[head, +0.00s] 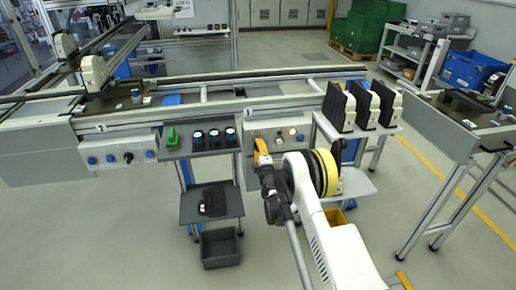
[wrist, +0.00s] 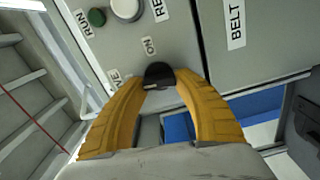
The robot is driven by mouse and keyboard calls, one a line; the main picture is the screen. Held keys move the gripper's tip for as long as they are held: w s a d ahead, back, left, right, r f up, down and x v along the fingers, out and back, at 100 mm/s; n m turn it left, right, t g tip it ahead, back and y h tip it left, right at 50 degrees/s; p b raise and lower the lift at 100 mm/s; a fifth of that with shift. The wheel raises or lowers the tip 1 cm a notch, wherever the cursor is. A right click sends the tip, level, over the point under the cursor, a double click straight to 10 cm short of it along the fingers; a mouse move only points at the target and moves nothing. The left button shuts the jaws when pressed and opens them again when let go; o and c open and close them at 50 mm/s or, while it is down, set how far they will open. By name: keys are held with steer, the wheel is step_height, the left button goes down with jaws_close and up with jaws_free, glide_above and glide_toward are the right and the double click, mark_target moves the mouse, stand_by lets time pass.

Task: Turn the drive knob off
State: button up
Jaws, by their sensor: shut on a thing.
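The drive knob (wrist: 159,72) is a dark round knob on a grey control panel (wrist: 165,40). In the wrist view it sits between the tips of my yellow-fingered gripper (wrist: 160,84), which is shut on it. A label "ON" (wrist: 149,46) lies just above the knob, and a label ending in "VE" (wrist: 115,79) is partly covered by the left finger. The knob's pointer direction cannot be told. In the head view my gripper (head: 261,148) is at the left part of the control box (head: 285,133) under the conveyor, hiding the knob.
A green button (wrist: 97,17) labelled "RUN" and a white button (wrist: 126,8) are close above the knob. A shelf with dark blue-capped items (head: 213,137) stands just left of my gripper. Upright black panels (head: 360,105) are on a rack to the right.

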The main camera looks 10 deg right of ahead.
steer(key=shift+n, duration=0.7)
steer(key=o, duration=1.2)
steer(key=shift+c, duration=0.2)
steer(key=s, duration=0.7)
steer(key=shift+s, duration=0.25)
